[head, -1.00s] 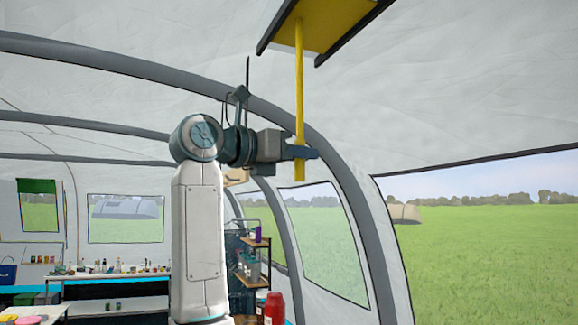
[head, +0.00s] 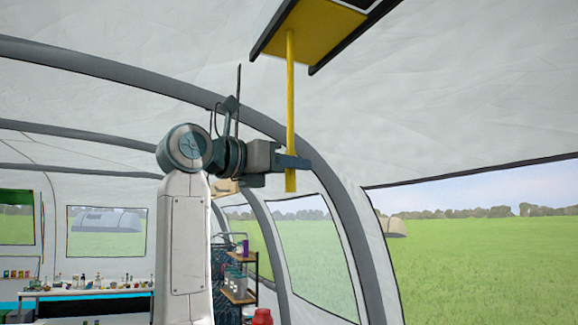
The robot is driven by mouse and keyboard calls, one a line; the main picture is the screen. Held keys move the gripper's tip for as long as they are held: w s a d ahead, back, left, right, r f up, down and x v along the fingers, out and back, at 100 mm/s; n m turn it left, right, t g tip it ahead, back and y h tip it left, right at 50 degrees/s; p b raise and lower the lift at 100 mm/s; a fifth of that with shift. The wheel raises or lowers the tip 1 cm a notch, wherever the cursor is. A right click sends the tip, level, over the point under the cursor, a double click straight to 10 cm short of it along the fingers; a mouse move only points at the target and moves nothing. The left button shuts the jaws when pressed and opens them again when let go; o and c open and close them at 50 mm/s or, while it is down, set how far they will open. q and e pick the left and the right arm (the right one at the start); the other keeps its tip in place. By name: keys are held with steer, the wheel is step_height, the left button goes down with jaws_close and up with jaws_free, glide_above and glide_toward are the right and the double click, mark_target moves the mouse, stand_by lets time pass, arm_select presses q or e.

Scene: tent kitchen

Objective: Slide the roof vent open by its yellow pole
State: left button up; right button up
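The roof vent's yellow panel (head: 302,36) sits between dark rails at the top of the head view, cut off by the picture edge. A dark edge with a lighter patch beyond shows at its upper right. The yellow pole (head: 290,90) hangs straight down from the panel. The near finger hides part of the pole. My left gripper is not in view.
A grey curved tent rib (head: 345,185) runs behind the pole. A shelf rack (head: 238,285) with containers stands below, near a red container (head: 262,316). A counter (head: 85,292) with small items lies at the left. The air around the pole looks clear.

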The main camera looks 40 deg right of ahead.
steer(key=shift+a, duration=0.15)
steer(key=a+b, duration=0.4)
steer(key=a, duration=0.6)
steer(key=shift+w+a, duration=0.2)
